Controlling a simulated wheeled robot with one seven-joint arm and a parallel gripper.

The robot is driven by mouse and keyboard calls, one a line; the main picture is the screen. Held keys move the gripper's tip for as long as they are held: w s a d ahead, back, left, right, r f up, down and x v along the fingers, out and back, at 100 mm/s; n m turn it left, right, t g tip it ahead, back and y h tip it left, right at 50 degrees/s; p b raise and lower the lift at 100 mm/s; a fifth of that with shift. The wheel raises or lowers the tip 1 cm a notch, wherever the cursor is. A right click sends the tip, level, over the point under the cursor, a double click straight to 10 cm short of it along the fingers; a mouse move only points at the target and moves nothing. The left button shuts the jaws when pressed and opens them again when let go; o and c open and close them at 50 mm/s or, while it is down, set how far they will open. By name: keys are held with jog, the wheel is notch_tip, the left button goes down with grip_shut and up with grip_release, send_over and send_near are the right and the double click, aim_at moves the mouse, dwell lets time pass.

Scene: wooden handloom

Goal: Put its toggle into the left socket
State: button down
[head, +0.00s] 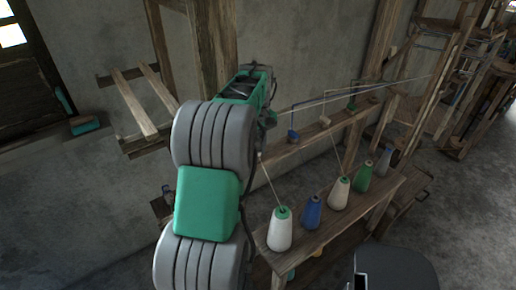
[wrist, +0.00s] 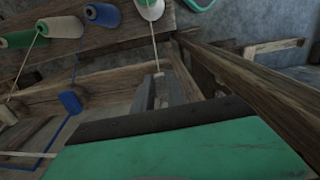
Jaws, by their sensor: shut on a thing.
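My gripper (wrist: 159,92) shows in the wrist view, its two grey fingers close together and shut on the small pale toggle (wrist: 158,75) at the thread's end. The thread runs taut from the toggle to the white cone with a green top (wrist: 150,9). In the head view that cone (head: 280,230) stands at the near left end of the cone shelf, its thread rising toward my arm. My arm hides the gripper there. The toggle is mostly hidden between the fingers. I cannot make out the left socket in either view.
The blue block (wrist: 70,102) also shows in the wrist view. Several other cones stand on the shelf (head: 385,192). A thick beam (wrist: 250,85) runs close at right.

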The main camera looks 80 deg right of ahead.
dwell(0.3)
jog(key=c, duration=1.3)
grip_release()
jog(key=shift+o, duration=0.6)
jog(key=o, duration=0.4)
jog(key=shift+r, duration=0.15)
notch_tip(320, 180, up, 7)
jog(key=p, duration=0.5)
jog(key=shift+p, duration=0.35)
